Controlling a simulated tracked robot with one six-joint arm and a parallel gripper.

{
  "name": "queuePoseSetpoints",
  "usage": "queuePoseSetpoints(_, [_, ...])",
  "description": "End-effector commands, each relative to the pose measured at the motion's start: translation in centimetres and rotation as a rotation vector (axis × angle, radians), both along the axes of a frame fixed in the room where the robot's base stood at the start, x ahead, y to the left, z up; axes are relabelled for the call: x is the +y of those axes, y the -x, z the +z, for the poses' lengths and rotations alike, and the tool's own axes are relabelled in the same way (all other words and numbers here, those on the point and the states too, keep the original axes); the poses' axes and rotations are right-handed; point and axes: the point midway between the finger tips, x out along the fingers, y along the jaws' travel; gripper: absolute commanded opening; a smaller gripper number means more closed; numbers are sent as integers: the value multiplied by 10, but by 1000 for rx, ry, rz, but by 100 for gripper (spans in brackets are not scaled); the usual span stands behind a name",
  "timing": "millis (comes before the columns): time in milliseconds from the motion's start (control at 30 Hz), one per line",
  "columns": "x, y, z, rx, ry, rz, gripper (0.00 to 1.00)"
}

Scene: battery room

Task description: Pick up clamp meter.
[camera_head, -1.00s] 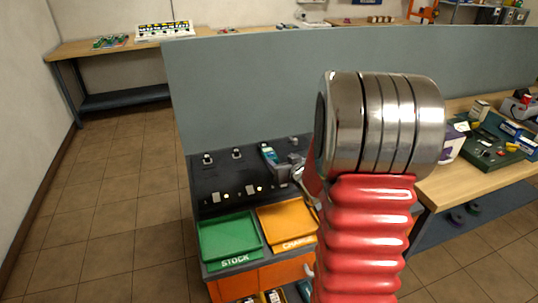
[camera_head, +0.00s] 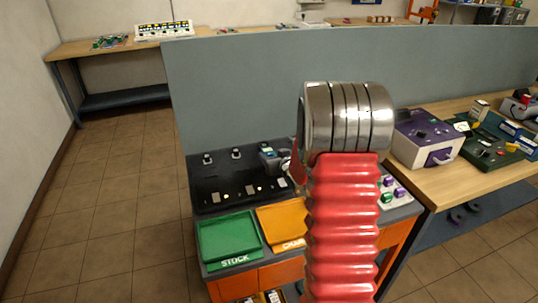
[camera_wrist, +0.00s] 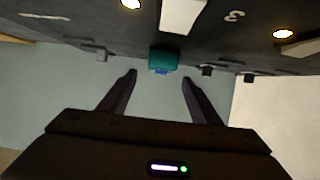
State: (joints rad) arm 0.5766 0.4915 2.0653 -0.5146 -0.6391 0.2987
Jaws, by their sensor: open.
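The clamp meter shows as a small teal and dark thing in the head view (camera_head: 267,151), at the upper right of a black panel. My arm and gripper partly cover it there.
The black panel (camera_head: 222,187) carries small knobs and pale plates. Below it are a green STOCK tray (camera_head: 229,236) and an orange tray (camera_head: 281,223), partly behind my arm. A grey partition (camera_head: 235,95) rises behind. A purple and white device (camera_head: 424,140) stands on the right table.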

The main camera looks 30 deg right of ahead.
Motion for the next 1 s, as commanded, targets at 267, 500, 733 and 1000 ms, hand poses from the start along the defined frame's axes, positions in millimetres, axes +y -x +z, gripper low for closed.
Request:
queuePoseSetpoints(267, [-1,-4,-2,1,-1,1,58])
queuePoseSetpoints(500, [-6,-25,-14,1,-1,1,58])
queuePoseSetpoints(733, [-11,-44,-21,1,0,0,58])
queuePoseSetpoints(1000, [-12,-46,-21,0,0,0,58])
